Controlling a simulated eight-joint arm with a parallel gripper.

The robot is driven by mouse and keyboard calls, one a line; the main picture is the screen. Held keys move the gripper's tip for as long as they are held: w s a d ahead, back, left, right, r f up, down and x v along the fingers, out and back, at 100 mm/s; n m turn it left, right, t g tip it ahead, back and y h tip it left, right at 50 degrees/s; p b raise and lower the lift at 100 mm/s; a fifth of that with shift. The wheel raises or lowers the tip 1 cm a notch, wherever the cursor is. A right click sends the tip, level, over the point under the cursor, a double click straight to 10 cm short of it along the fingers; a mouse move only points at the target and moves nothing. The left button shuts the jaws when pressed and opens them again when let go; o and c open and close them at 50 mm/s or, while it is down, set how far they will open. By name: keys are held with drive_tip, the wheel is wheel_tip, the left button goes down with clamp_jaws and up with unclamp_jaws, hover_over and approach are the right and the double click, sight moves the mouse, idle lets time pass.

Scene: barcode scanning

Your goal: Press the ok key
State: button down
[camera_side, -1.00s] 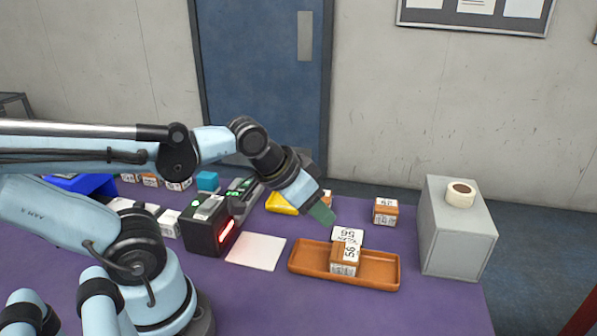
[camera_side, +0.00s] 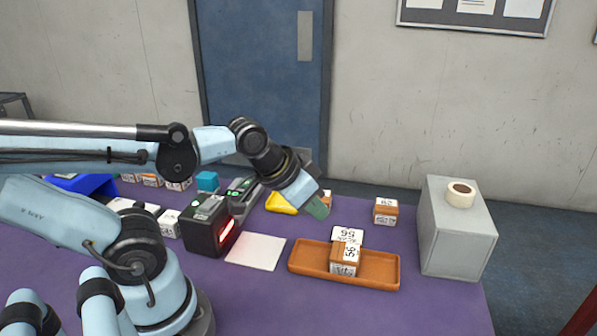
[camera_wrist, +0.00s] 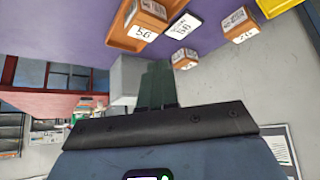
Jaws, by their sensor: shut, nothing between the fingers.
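My gripper (camera_side: 318,208) is shut and empty, held above the table behind the orange tray. Its greenish fingers also show together in the wrist view (camera_wrist: 158,85). A black scanner box (camera_side: 208,227) with a glowing red window and small green lights on top stands left of my gripper. Behind it is a dark device (camera_side: 241,190) with green lit spots, left of my gripper and apart from it. I cannot make out which spot is the ok key; it is too small to read. The wrist view does not show either device.
A grey block (camera_side: 457,245) with a tape roll (camera_side: 460,195) stands right. A yellow item (camera_side: 281,203) lies close to my gripper. A white sheet (camera_side: 256,251) lies flat.

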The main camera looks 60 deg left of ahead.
idle(0.6)
drive_tip(key=n+g+y, duration=0.1)
drive_tip(key=y, duration=0.6)
hover_over(245, 184)
drive_tip(key=shift+f, duration=4.4)
drive_tip(key=shift+f, duration=0.1)
drive_tip(key=shift+f, duration=0.35)
